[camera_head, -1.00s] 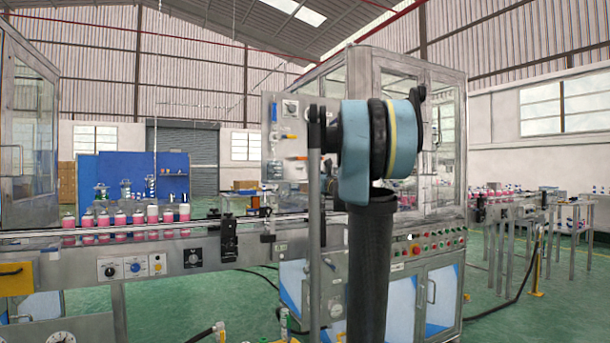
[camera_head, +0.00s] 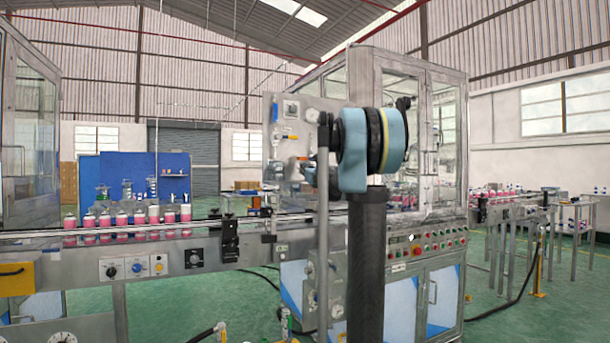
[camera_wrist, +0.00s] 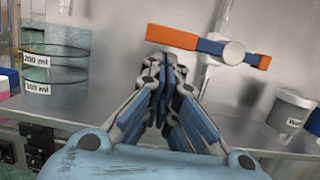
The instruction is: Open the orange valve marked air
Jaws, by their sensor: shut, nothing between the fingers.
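In the wrist view an orange valve handle (camera_wrist: 176,38) with a blue middle stretch and a round grey hub lies across the top, fixed before a grey metal panel. It tilts slightly down to the right; no "air" marking can be read. My gripper (camera_wrist: 167,62) is shut and empty, its fingertips just below the handle's left half; I cannot tell whether they touch it. In the head view the small orange handle (camera_head: 291,137) shows on the upright panel (camera_head: 270,165), left of my arm.
A clear vessel (camera_wrist: 55,60) marked 200 ml and 100 ml stands left in the wrist view, and a grey cup (camera_wrist: 291,112) right. In the head view pink containers (camera_head: 122,220) line the conveyor (camera_head: 180,245). A glazed machine cabinet (camera_head: 395,130) stands behind my arm.

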